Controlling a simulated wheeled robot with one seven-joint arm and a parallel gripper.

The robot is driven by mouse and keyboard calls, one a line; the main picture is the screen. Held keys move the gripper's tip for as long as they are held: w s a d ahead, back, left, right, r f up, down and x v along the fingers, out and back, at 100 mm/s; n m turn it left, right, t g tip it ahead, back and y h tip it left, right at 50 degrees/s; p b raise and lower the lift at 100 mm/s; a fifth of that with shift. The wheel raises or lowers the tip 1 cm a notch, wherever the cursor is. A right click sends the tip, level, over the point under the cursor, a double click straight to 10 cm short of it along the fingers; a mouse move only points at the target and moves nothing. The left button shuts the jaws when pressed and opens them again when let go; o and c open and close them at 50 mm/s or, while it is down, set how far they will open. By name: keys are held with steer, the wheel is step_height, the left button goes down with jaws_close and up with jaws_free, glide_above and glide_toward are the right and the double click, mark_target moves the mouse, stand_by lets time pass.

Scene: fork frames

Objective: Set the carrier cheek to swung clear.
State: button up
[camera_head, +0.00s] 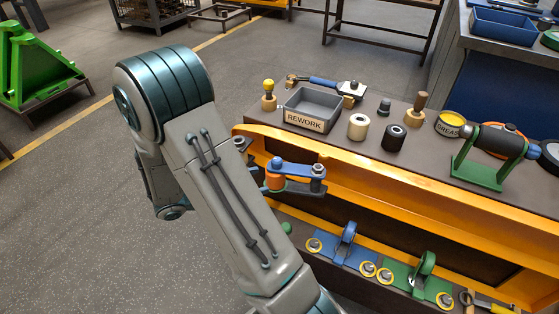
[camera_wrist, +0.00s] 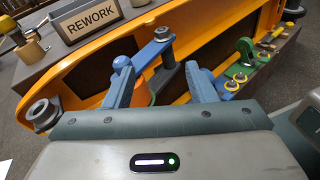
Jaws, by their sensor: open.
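A small roller carrier is mounted on the yellow fork frame (camera_head: 385,172). Its upper blue cheek (camera_head: 296,166) is a short bar with a rounded knob at the left end, lying over an orange roller (camera_head: 274,182). The cheek's right end sits at a dark upright pin (camera_head: 318,176). In the wrist view the blue cheek (camera_wrist: 147,50) runs from its knob up to the grey pin, with the orange roller (camera_wrist: 142,92) below. My gripper (camera_wrist: 159,68) is open, its two blue fingers apart around the carrier area; contact cannot be told. In the head view my arm hides the gripper.
A grey REWORK tray (camera_head: 312,106), white and black rollers, a wooden-handled tool and a grease tin (camera_head: 450,124) stand on the bench top above. Blue and green brackets (camera_head: 425,278) lie on the lower shelf. Open floor is at the left.

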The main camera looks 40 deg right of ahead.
steer(key=w+f+n+t+h, duration=0.2)
steer(key=w+f+n+t, duration=0.1)
steer(key=w+n, duration=0.1)
steer(key=b, duration=0.5)
glide_toward(296, 166)
steer(key=shift+t+h, duration=0.3)
steer(key=w+d, duration=0.1)
steer(key=d, duration=0.1)
steer(key=w+d+r, duration=0.1)
steer(key=d, duration=0.2)
steer(key=w+d, duration=0.1)
steer(key=d, duration=0.1)
steer(key=shift+w+d+r, duration=0.1)
steer(key=shift+d+r, duration=0.2)
jaws_close()
steer(key=shift+p, duration=0.3)
